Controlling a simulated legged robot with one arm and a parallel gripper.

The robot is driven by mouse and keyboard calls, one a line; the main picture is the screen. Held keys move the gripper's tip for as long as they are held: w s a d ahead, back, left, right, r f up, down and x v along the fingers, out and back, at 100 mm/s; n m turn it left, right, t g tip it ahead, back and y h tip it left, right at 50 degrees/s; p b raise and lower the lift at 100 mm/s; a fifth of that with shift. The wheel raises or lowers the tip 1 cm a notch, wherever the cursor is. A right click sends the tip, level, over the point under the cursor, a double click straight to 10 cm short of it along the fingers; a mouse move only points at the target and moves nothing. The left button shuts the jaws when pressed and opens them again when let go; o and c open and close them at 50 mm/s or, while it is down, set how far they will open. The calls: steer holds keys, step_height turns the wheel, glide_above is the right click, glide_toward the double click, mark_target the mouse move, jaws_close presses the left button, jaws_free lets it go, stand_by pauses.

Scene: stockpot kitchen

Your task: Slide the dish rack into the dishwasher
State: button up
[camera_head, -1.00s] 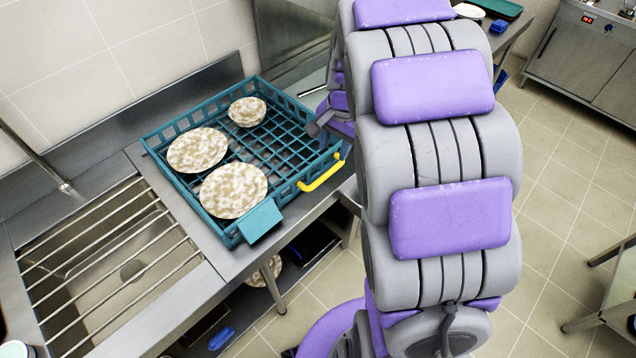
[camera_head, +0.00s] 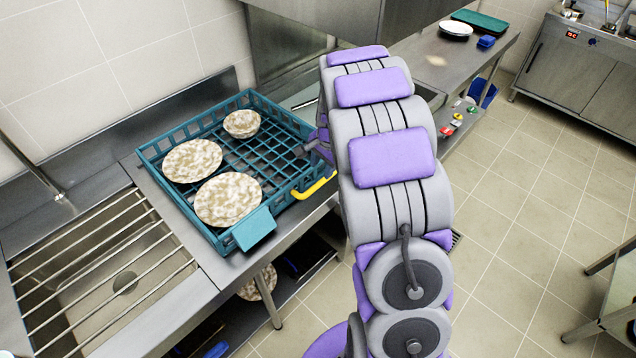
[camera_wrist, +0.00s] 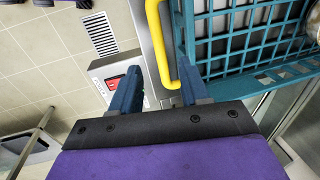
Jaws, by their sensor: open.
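The teal dish rack (camera_head: 205,124) sits on the steel counter, with two mottled plates (camera_head: 228,199) and a mottled bowl (camera_head: 241,124) in it. A yellow handle (camera_head: 314,187) is on its right side. In the wrist view, the rack (camera_wrist: 245,38) is at the upper right. My gripper (camera_wrist: 155,85) is open, and the yellow handle (camera_wrist: 156,35) runs between its two blue fingers, close to the right one. I cannot tell whether they touch. The dishwasher appears to be the steel hooded unit (camera_head: 325,18) just beyond the rack, partly hidden by my arm.
A barred sink (camera_head: 105,275) lies left of the rack. A lower shelf (camera_head: 215,330) holds a plate and trays. A far counter (camera_head: 455,65) carries plates and a green tray. The tiled floor at right (camera_head: 510,220) is clear up to a steel table (camera_head: 620,290).

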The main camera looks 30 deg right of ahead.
mark_target(318, 183)
steer(key=f, duration=0.2)
steer(key=w+f+b, duration=0.1)
steer(key=f, duration=0.5)
steer(key=shift+w+a+f, duration=0.15)
steer(key=shift+w, duration=0.15)
steer(key=shift+c, duration=0.2)
jaws_close()
